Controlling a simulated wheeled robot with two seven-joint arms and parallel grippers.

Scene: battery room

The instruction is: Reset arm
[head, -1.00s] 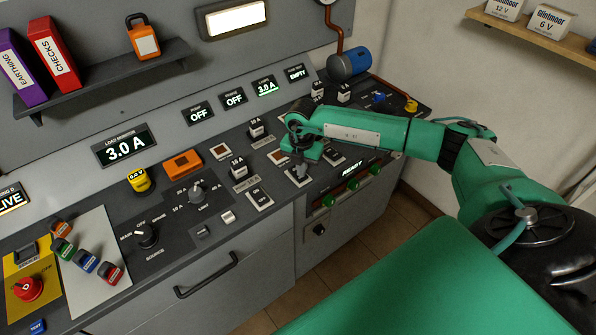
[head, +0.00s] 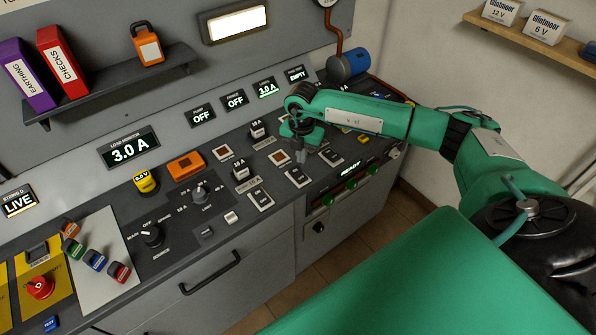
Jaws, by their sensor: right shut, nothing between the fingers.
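My right arm reaches in from the right over the control panel. My right gripper (head: 301,157) points down above the panel's right part, shut and empty, near the small switch plates. A white switch plate (head: 297,177) lies just below and in front of its fingertips. I cannot tell whether the fingertips touch the panel. My left gripper does not show in the head view.
The control panel holds a source knob (head: 151,235), a load knob (head: 201,191), a red emergency button (head: 40,287) and a yellow block (head: 145,182). The load monitor (head: 128,148) reads 3.0 A.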

